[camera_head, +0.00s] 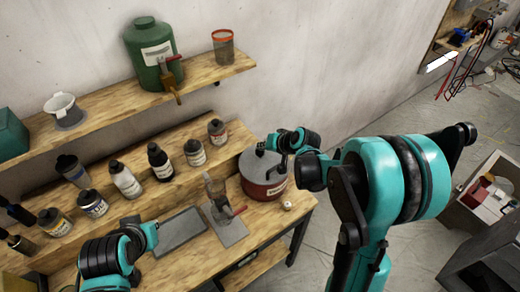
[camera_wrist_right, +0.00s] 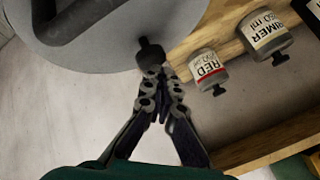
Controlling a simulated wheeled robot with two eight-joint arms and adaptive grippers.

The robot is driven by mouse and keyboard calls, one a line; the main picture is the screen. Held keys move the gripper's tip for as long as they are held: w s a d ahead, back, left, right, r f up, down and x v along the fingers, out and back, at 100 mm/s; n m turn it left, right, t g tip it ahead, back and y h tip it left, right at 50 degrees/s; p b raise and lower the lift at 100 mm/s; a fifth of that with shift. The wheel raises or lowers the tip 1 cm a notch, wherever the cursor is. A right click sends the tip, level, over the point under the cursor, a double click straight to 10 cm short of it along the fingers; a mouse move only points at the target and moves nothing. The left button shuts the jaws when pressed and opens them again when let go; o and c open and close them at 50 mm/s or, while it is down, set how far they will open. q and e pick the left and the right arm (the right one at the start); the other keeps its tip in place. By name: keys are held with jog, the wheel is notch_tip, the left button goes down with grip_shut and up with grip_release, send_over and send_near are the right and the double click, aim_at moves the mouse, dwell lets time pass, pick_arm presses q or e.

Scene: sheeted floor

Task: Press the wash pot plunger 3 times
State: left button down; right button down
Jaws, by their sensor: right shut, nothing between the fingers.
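The wash pot is a dark red pot (camera_head: 262,187) with a grey lid, at the right end of the workbench. Its plunger, a black knob on the lid (camera_head: 260,149), also shows in the right wrist view (camera_wrist_right: 150,50). My right gripper (camera_head: 270,168) is over the lid, beside the plunger. In the right wrist view the fingers (camera_wrist_right: 158,75) are shut and empty, with the tips right at the knob; I cannot tell whether they touch it. My left arm shows at the lower left, but I make out no left fingers.
Several paint bottles (camera_head: 160,163) stand on a raised shelf behind the bench. A grey tray (camera_head: 180,235) and a small stand with a red-handled tool (camera_head: 225,212) lie left of the pot. A green canister (camera_head: 150,55) stands on the wall shelf.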

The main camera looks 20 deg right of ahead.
aim_at(262, 152)
jog(key=shift+f+b, duration=0.45)
jog(key=shift+f, duration=0.1)
jog(key=shift+r, duration=0.1)
dwell(0.5)
jog(key=shift+r+p, duration=1.05)
jog(key=shift+r, duration=0.5)
notch_tip(262, 152, up, 5)
jog(key=p, duration=0.3)
jog(key=shift+p, duration=0.35)
dwell(1.1)
